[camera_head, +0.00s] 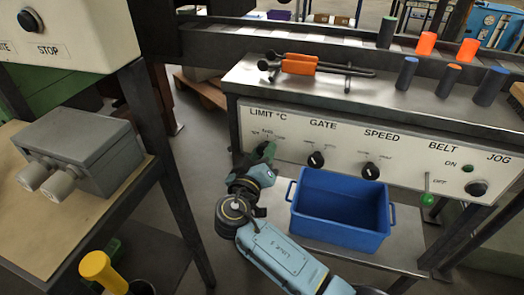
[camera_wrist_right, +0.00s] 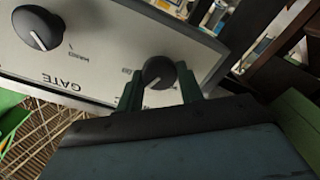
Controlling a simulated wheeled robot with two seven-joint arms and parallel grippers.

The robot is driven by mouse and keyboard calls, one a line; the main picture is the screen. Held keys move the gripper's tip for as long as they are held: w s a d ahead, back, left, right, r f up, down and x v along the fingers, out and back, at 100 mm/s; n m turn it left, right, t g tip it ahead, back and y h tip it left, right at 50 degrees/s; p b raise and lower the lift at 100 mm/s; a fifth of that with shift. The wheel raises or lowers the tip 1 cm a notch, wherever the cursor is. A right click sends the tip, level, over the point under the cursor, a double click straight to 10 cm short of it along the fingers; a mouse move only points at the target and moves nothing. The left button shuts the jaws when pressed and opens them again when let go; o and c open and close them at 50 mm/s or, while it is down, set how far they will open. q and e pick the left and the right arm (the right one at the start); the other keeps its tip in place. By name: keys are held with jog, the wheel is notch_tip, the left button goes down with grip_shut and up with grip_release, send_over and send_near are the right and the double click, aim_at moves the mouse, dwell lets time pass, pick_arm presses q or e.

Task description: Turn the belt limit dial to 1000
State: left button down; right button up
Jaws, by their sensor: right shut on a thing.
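The small numbers around the dial are too small to read. My left gripper is not in view.
A gate dial (camera_head: 316,159) and a speed dial (camera_head: 371,170) are to the right on the panel. A blue bin (camera_head: 340,205) stands on the shelf beside my right forearm. A grey box (camera_head: 80,148) sits on the left table.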

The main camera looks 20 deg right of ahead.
jog(key=n+p, duration=0.1)
jog(key=n, duration=0.2)
jog(key=shift+n, duration=0.4)
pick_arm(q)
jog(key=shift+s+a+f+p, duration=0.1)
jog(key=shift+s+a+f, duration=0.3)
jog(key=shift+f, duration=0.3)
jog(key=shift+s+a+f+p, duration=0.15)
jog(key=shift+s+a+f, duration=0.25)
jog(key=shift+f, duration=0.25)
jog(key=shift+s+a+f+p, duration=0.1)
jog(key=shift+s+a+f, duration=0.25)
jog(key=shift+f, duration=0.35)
pick_arm(e)
jog(key=shift+n, duration=0.4)
jog(key=o, duration=1)
jog(key=shift+s+a+f, duration=0.1)
jog(key=shift+s+a, duration=0.2)
jog(key=shift+s, duration=0.05)
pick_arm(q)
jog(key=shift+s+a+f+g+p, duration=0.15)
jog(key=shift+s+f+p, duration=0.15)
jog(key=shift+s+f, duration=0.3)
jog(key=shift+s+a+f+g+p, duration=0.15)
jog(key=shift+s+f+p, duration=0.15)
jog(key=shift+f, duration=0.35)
pick_arm(e)
jog(key=v, duration=1.2)
jog(key=shift+s+a, duration=0.15)
jog(key=shift+s, duration=0.05)
